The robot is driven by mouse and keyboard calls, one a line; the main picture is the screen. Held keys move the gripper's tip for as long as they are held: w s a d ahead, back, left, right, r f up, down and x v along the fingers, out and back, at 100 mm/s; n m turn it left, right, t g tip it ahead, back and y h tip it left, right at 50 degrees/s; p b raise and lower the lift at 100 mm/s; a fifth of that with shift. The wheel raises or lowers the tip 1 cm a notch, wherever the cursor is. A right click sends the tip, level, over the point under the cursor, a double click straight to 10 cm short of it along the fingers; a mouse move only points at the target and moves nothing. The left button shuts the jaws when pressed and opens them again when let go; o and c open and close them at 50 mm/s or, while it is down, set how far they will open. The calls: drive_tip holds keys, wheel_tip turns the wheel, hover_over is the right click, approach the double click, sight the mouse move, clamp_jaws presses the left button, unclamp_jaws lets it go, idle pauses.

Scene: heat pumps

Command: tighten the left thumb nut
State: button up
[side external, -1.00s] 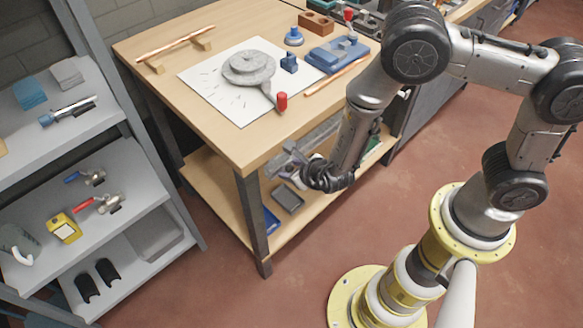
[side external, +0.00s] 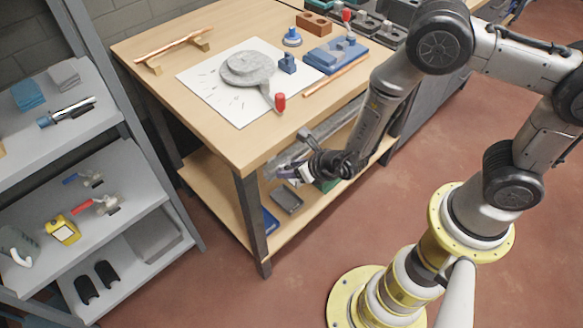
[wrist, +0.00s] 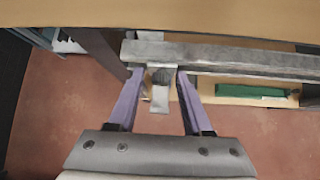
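My gripper (wrist: 161,74) has two purple fingers, spread apart on either side of a small grey tab-like piece (wrist: 160,92). This piece is at the near side of a grey metal bar (wrist: 225,58) and may be the thumb nut, but I cannot tell for sure. Thin gaps show between the piece and both fingers. In the side external view my gripper (side external: 290,171) is low, beside the front edge of the wooden workbench (side external: 225,140), below its top. No second thumb nut can be made out.
The bench's lower shelf (side external: 207,188) holds a grey tray (side external: 287,198) and a blue item (side external: 271,220). A bench leg (side external: 252,220) stands left of my gripper.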

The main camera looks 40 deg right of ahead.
drive_tip(key=shift+a, duration=0.1)
idle(0.3)
drive_tip(key=v, duration=0.5)
idle(0.3)
